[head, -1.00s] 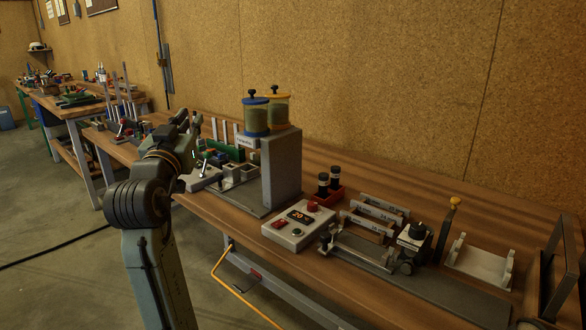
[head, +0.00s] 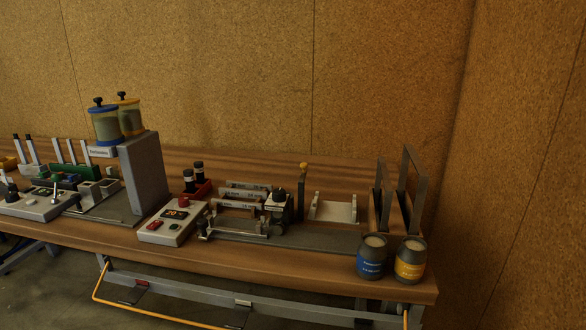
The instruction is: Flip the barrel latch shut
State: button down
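I cannot pick out the barrel latch with certainty; at this distance it is too small or hidden. A low metal fixture with a bar (head: 238,233) and small end fittings sits on a dark base plate (head: 325,241) near the bench's front edge. A dark block with a round black knob (head: 278,198) stands at its right end. Two upright dark frames (head: 412,178) stand at the bench's right end. My gripper is not in view.
The wooden bench (head: 250,265) runs along a cork wall. A control box (head: 172,222) with a red button stands left of the fixture, beside a tall grey block (head: 145,175) and two lidded canisters (head: 118,120). Blue and yellow pots (head: 372,262) stand at the front right corner.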

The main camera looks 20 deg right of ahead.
aim_at(304, 166)
jog(key=i+j, duration=0.15)
jog(key=j, duration=0.25)
jog(key=i+j+z, duration=0.1)
jog(key=j, duration=0.3)
jog(key=z, duration=2.15)
